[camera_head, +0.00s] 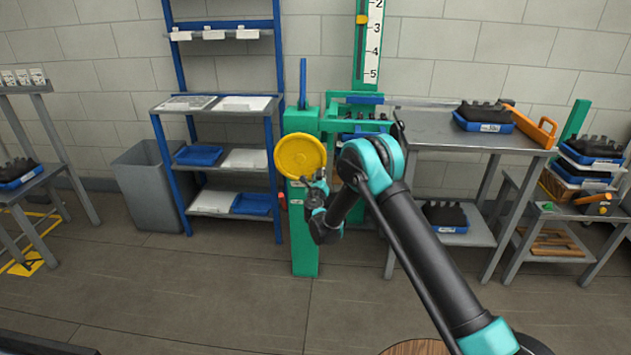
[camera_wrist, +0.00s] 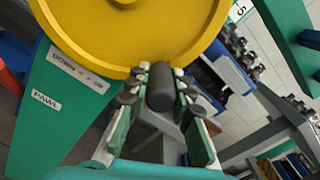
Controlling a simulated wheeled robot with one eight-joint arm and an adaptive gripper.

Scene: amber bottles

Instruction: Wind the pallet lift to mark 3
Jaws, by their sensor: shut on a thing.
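The pallet lift has a green post (camera_head: 304,235) with a yellow handwheel (camera_head: 300,157), which also fills the top of the wrist view (camera_wrist: 135,35). My gripper (camera_head: 320,182) is at the wheel's right rim. In the wrist view its fingers (camera_wrist: 160,100) are shut on the wheel's dark handle (camera_wrist: 160,86). The white scale (camera_head: 373,45) shows marks 2 to 5, with smaller numbers higher. A yellow pointer (camera_head: 362,19) sits between 2 and 3, nearer 3. Labels "DOWN" (camera_wrist: 76,66) and "PAWL" (camera_wrist: 46,100) are on the post. My arm hides part of the lift.
A blue-framed shelf (camera_head: 160,150) and grey bin (camera_head: 145,185) stand left. The floor in front of the shelf is clear.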

